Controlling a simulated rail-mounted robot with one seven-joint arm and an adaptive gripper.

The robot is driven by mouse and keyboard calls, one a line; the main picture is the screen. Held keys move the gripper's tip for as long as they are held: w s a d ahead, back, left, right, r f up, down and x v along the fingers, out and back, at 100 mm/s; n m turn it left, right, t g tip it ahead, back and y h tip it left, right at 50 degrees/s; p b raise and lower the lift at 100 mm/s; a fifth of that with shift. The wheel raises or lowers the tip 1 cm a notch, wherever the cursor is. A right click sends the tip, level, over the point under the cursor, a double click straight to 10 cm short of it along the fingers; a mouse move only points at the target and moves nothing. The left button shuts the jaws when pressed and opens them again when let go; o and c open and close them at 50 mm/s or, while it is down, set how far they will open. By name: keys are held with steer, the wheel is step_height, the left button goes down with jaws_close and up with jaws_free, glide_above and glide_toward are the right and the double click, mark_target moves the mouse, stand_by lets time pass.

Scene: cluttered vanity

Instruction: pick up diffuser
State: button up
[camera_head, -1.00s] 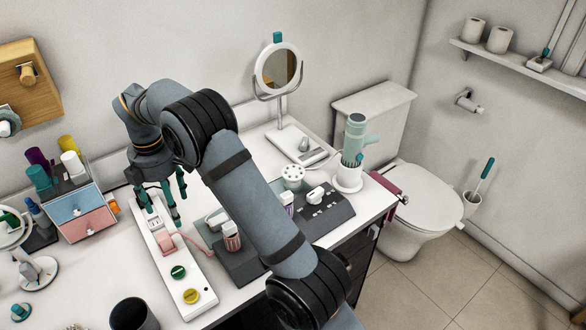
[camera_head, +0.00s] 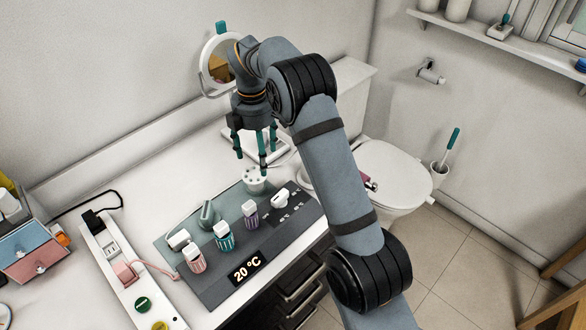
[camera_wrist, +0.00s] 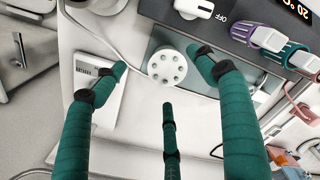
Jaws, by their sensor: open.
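The diffuser appears to be the short white round piece with dark holes in its top (camera_head: 255,181). It stands upright at the back edge of the grey control panel. In the wrist view the diffuser (camera_wrist: 167,67) shows from above, with a ring of holes. My gripper (camera_head: 257,160) points down just above it, with teal fingers spread. In the wrist view my gripper (camera_wrist: 160,72) is open and empty, with fingers to the left, right and below the diffuser in the picture. I cannot see contact with it.
The control panel (camera_head: 218,285) carries several knobs close in front of the diffuser. A round mirror (camera_head: 212,60) stands behind my arm. A power strip (camera_head: 128,268) lies to the left. A toilet (camera_head: 398,180) is at right.

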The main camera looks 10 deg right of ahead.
mark_target(255, 174)
steer(key=f, duration=0.2)
steer(key=a+f, duration=0.1)
steer(key=shift+s+f, duration=0.3)
steer(key=shift+f, duration=0.1)
steer(key=shift+w+f, duration=0.1)
steer(key=shift+f, duration=0.5)
steer(key=f, duration=0.1)
steer(key=f+p, duration=0.1)
steer(key=f, duration=0.2)
steer(key=shift+a+f, duration=0.2)
steer(key=shift+a, duration=0.2)
steer(key=shift+d+f, duration=0.1)
steer(key=shift+f, duration=0.25)
steer(key=shift+c, duration=0.8)
steer(key=c, duration=0.7)
steer(key=shift+c, duration=0.8)
